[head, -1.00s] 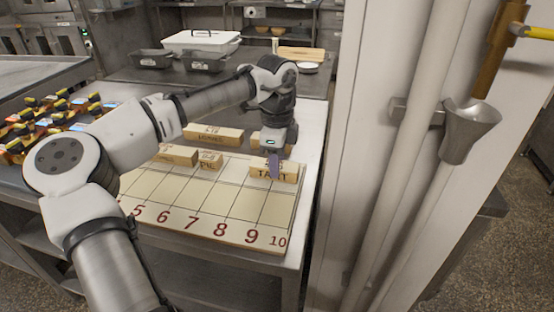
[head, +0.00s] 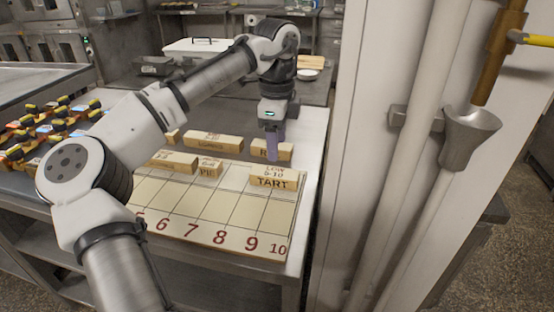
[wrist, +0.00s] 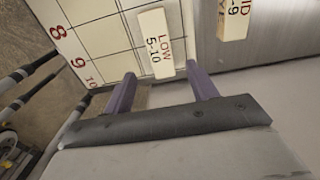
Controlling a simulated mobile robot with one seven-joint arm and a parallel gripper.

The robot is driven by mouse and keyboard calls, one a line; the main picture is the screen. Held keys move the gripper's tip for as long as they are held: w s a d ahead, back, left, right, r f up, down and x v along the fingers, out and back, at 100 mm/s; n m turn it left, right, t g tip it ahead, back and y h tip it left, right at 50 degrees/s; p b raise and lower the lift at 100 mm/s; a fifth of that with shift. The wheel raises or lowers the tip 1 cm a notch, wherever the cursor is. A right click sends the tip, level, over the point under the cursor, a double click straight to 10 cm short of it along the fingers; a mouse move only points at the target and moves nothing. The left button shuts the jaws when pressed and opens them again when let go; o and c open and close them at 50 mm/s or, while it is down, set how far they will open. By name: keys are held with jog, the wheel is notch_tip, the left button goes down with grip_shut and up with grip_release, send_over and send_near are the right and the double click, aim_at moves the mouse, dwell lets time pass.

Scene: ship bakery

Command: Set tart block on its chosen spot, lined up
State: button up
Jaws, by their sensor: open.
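The tart block (head: 273,178) is a pale wooden block marked TART on its front and LOW 5-10 on top. It sits at the far right of the cream numbered board (head: 190,231), near the far end of columns 9 and 10. The wrist view shows its labelled top (wrist: 155,43) beyond my fingertips. My gripper (head: 272,158) is open and empty, raised above and behind the block. Its two purple fingers (wrist: 162,78) are apart with nothing between them. Whether the block's edges match the grid lines exactly is too small to tell.
A pie block (head: 209,168) and another block (head: 173,161) stand left along the board's far edge. A longer block (head: 213,141) and a partly hidden block (head: 286,151) stand behind. The near board rows are clear. A white post (head: 355,150) rises right of the table.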

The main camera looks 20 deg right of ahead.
jog(key=shift+r, duration=2.25)
